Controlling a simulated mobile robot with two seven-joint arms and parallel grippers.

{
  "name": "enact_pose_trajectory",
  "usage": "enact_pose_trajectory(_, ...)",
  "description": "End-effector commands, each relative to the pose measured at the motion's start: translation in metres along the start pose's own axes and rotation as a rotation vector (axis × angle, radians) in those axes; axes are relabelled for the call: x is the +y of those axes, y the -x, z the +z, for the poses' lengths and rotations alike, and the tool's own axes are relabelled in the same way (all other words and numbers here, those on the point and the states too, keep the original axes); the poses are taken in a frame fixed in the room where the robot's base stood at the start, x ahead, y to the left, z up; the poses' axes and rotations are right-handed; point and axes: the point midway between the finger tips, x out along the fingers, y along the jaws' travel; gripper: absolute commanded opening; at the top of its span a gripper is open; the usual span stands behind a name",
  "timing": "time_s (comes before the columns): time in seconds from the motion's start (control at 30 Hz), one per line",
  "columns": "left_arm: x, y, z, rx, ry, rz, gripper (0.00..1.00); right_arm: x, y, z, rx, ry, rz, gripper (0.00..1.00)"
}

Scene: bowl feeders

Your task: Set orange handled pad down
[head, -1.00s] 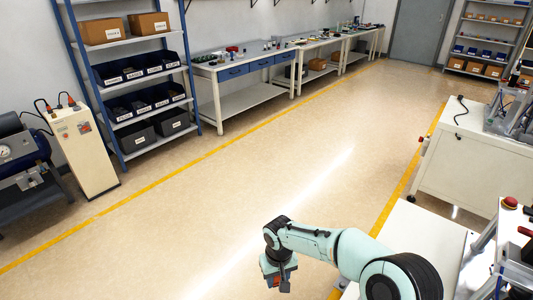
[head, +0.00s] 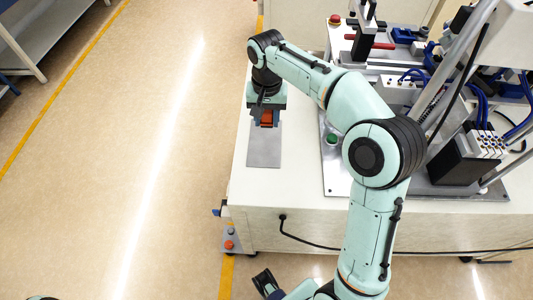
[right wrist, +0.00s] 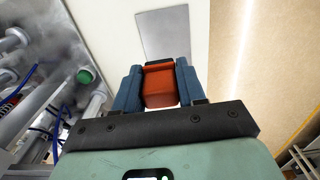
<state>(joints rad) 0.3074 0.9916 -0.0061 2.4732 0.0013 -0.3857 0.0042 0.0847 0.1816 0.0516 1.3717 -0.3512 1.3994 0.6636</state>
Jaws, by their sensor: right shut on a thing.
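The orange handled pad (head: 267,118) is between the fingers of my right gripper (head: 267,117), at the left side of the white bench. The right wrist view shows its orange handle (right wrist: 160,86) between the two blue fingers of the gripper (right wrist: 159,88), with a dark part at its far end. My right gripper is shut on it. A flat grey plate (head: 264,150) lies on the bench beneath and in front of the pad; it also shows in the right wrist view (right wrist: 165,32). Whether the pad touches the plate is hidden.
On the white bench (head: 300,208), a machine plate (head: 340,180) with a green button (head: 331,139) stands to the right of the grey plate. Blue hoses, posts and a red-handled clamp (head: 372,45) are behind my right arm. Open floor lies left of the bench.

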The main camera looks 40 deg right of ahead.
Motion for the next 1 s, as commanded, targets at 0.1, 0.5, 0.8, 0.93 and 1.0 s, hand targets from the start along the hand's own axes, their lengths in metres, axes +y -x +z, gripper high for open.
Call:
enact_pose_trajectory(0.1,-0.003,-0.009,0.0,-0.003,0.001,-0.001,0.43,0.001,-0.037,0.001,-0.006,0.0,0.005,0.1)
enact_pose_trajectory(0.5,-0.006,-0.017,-0.001,-0.002,0.001,-0.001,0.43,0.0,-0.101,0.0,0.001,0.002,0.0,0.1)
enact_pose_trajectory(0.8,-0.007,-0.022,-0.003,0.006,0.0,0.001,0.43,0.0,-0.148,0.0,-0.002,0.002,0.002,0.1)
enact_pose_trajectory(0.93,-0.006,-0.023,-0.004,0.008,0.0,0.002,0.43,0.0,-0.157,0.0,0.0,0.002,0.0,0.1)
enact_pose_trajectory(1.0,-0.006,-0.022,-0.004,0.009,0.0,0.002,0.43,0.0,-0.158,0.0,0.0,0.002,0.0,0.1)
